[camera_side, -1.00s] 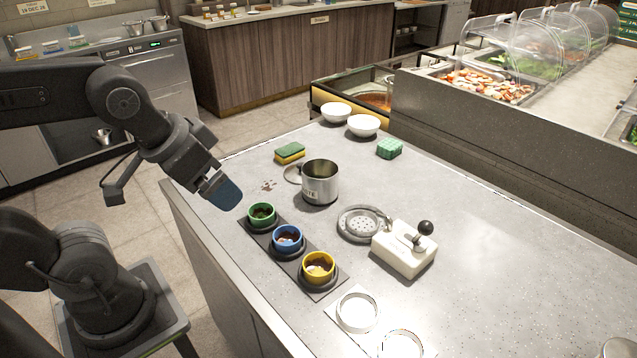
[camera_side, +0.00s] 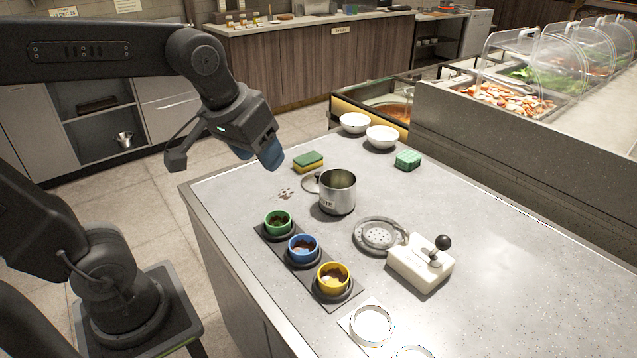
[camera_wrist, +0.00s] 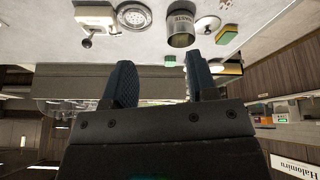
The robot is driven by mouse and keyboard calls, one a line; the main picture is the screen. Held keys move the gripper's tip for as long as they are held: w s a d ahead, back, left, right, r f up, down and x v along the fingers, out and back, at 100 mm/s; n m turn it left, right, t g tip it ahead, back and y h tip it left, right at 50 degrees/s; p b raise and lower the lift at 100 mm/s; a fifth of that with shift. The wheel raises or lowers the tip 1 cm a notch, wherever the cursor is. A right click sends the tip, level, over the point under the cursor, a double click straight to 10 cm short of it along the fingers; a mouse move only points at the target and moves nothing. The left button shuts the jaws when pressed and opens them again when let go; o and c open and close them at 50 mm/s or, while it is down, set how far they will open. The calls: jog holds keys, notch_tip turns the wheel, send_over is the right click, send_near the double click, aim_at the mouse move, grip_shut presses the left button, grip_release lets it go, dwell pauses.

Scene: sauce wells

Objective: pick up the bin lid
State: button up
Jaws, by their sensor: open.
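The bin (camera_side: 338,196) is a metal pot with a label, upright on the counter; it also shows in the wrist view (camera_wrist: 181,30). The bin lid (camera_side: 310,183) is a round metal disc on the counter just left of the bin, partly hidden behind it in the side view. In the wrist view the lid (camera_wrist: 207,24) shows whole, with a small knob. My gripper (camera_side: 267,155) is open and empty, with blue fingers, above the counter's left edge, to the left of the lid and higher. Its two fingers are apart in the wrist view (camera_wrist: 160,80).
A green-yellow sponge (camera_side: 308,162) lies behind the lid. Green (camera_side: 278,222), blue (camera_side: 303,248) and yellow (camera_side: 333,277) sauce cups stand in front. A round strainer (camera_side: 380,235) and a white lever box (camera_side: 420,265) are to the right.

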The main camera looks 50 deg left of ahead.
jog(key=w+a+n+g, duration=0.2)
jog(key=w+a+n, duration=0.3)
jog(key=w, duration=0.6)
jog(key=n+g+y, duration=0.1)
jog(key=n+g, duration=0.2)
jog(key=n, duration=0.7)
send_over(319, 173)
jog(key=f, duration=1.9)
jog(key=shift+d+f, duration=0.2)
jog(key=shift+d, duration=0.15)
jog(key=shift+s+a+f, duration=0.1)
jog(key=shift+a+f, duration=0.05)
jog(key=shift+f, duration=1.25)
jog(key=shift+s+a+f, duration=0.1)
jog(key=shift+f, duration=1.3)
jog(key=shift+c, duration=0.3)
jog(key=c, duration=0.9)
